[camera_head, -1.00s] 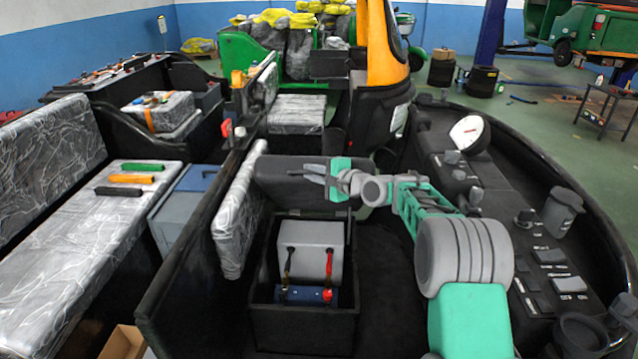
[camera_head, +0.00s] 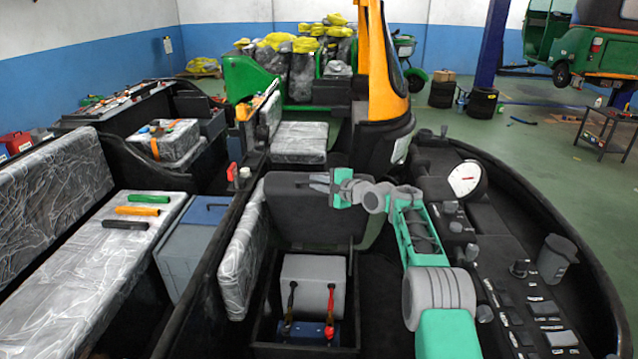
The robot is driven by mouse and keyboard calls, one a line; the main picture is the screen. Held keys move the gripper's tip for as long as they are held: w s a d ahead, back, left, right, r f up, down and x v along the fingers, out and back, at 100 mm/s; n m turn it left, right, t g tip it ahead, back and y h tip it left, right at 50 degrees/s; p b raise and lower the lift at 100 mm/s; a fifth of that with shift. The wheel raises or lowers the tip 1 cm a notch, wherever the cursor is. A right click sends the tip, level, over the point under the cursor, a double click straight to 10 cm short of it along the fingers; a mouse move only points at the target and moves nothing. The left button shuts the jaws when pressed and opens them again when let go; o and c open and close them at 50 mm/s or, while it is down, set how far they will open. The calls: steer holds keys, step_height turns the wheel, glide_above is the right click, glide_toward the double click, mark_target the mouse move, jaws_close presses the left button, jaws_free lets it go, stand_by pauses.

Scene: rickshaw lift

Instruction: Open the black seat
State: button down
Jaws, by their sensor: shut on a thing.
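The black seat (camera_head: 305,222) stands raised, tilted up at the back of an open box (camera_head: 265,312) in the head view. Inside the box are a grey block (camera_head: 312,284) with black and red leads and a blue part (camera_head: 305,331) below it. My gripper (camera_head: 322,183) is at the upper right edge of the black seat, shut on it. The exact contact of the fingertips is too small to make out.
A wrapped seat cushion (camera_head: 243,262) stands upright just left of the box. A control console (camera_head: 520,290) with a dial (camera_head: 464,180) curves along the right. A yellow and black pillar (camera_head: 385,75) rises behind the seat.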

steer(key=shift+f, duration=0.15)
steer(key=c, duration=1.7)
jaws_free()
steer(key=shift+s, duration=0.1)
steer(key=b+v, duration=0.2)
steer(key=v, duration=0.5)
steer(key=shift+s+d+r+b, duration=0.15)
steer(key=shift+d+r+b, duration=0.1)
steer(key=shift+b, duration=0.1)
